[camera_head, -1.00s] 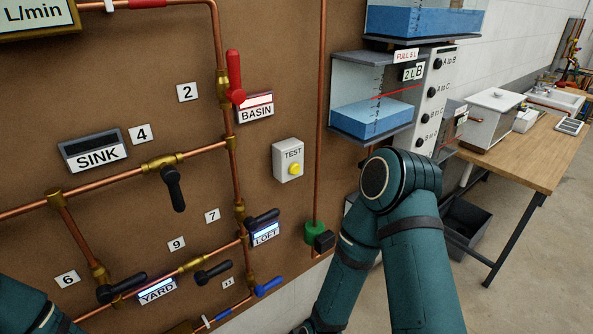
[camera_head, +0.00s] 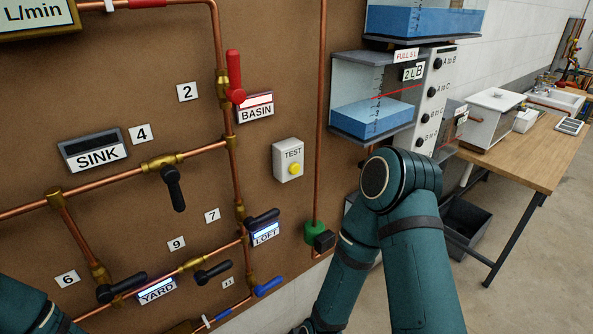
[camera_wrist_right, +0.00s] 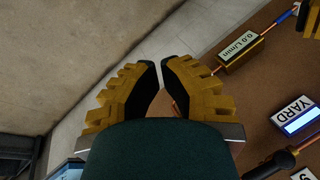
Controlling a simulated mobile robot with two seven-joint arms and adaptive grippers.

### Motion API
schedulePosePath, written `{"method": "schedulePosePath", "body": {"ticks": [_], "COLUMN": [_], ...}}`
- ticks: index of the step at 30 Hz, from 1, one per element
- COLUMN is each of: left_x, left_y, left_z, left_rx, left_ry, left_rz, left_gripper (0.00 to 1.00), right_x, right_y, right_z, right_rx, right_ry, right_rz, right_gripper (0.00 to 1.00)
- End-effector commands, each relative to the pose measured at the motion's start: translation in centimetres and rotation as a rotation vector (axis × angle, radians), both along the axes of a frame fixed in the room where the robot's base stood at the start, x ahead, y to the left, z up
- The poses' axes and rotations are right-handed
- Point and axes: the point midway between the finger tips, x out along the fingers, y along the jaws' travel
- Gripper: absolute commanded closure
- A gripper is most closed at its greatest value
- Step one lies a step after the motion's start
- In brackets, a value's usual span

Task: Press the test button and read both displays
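The white test box with its yellow test button (camera_head: 294,169) is on the brown board, right of centre in the head view; nothing touches it. A brass-framed L/min display (camera_head: 36,15) is cut off at the top left, its digits out of frame. In the right wrist view, a brass-framed display (camera_wrist_right: 240,48) reads 0.0 L/min.
Copper pipes and valve handles stick out from the board, including a red one (camera_head: 235,78) and a black one (camera_head: 173,188). The SINK label (camera_head: 95,153) is dark; the YARD (camera_head: 157,290) and LOFT (camera_head: 266,233) labels are lit. Water tanks (camera_head: 372,118) and a wooden table (camera_head: 535,158) stand right.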

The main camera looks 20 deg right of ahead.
Motion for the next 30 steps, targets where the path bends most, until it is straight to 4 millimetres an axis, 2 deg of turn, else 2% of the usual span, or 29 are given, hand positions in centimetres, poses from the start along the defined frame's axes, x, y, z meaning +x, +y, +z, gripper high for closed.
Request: {"method": "schedulePosePath", "body": {"ticks": [5,8,14,21,25,30], "left_x": [-0.1,-0.1,-0.3,-0.4,-0.5,-0.6], "left_y": [0.0,0.0,-0.1,-0.1,-0.1,-0.1], "left_z": [-1.0,-1.9,-3.7,-5.7,-6.8,-8.2], "left_rx": [0.0,-0.001,-0.001,-0.002,-0.003,-0.003], "left_ry": [0.002,0.003,0.005,0.009,0.011,0.013], "left_rz": [-0.002,-0.004,-0.008,-0.013,-0.016,-0.02], "left_gripper": [0.45,0.45,0.45,0.45,0.45,0.45], "right_x": [3.2,6.6,13.8,20.5,23.0,24.8], "right_y": [-1.6,-3.4,-7.5,-12.1,-14.4,-17.5], "right_z": [0.1,0.9,4.5,11.7,16.4,22.7], "right_rx": [-0.069,-0.148,-0.356,-0.644,-0.817,-1.047], "right_ry": [-0.125,-0.257,-0.544,-0.848,-0.99,-1.134], "right_rz": [0.037,0.079,0.168,0.24,0.26,0.259], "right_gripper": [1.0,1.0,1.0,1.0,1.0,1.0]}}
